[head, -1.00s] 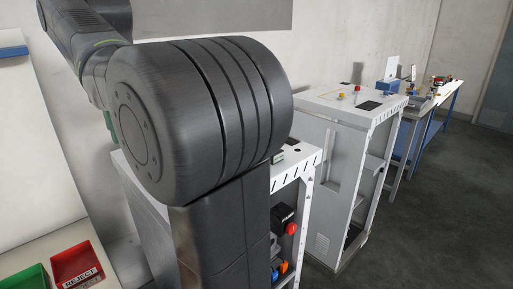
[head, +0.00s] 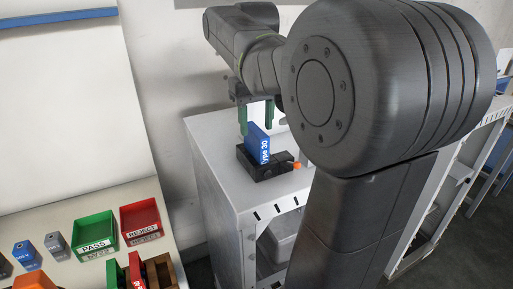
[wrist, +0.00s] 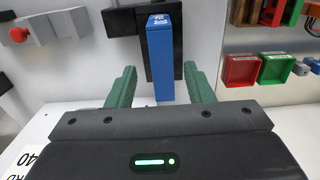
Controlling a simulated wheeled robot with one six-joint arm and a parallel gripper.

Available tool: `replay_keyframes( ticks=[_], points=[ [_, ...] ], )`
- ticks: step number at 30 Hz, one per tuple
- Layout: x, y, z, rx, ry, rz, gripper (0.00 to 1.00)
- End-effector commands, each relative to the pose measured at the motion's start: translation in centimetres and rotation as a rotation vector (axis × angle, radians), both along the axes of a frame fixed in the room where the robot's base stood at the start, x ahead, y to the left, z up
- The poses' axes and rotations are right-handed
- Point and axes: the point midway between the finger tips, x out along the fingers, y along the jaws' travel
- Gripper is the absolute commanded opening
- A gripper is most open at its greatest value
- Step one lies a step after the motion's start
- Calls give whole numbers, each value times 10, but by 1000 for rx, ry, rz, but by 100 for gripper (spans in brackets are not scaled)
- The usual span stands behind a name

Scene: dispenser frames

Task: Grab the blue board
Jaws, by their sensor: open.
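The blue board (head: 258,144), marked "Type 30", stands upright in a black holder (head: 268,170) on top of a white cabinet. In the wrist view the blue board (wrist: 161,62) rises in front of the black holder (wrist: 122,21). My gripper (head: 257,116) is above the holder, with its green fingers around the upper part of the board as seen by the head. In the wrist view my gripper (wrist: 159,84) is open, one green finger on each side of the board, with gaps showing on both sides. My arm hides part of the cabinet top.
An orange knob (head: 297,165) sits at the holder's right end. The white cabinet (head: 218,178) has bare top around the holder. At left, a table bears a green PASS bin (head: 95,232), a red REJECT bin (head: 141,218) and small blue and grey blocks.

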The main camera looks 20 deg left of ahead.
Motion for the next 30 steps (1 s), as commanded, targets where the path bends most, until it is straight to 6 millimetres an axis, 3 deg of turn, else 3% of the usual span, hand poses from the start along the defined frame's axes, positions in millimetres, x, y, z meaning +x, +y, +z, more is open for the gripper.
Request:
replay_keyframes(
  ticks=[12,20,27,30],
  points=[
    [-5,-1,-47,-2,2,2,47],
    [-5,-1,-51,1,-1,2,47],
    [-5,-1,-51,0,0,2,4],
    [-5,-1,-51,1,-1,2,0]
  ],
)
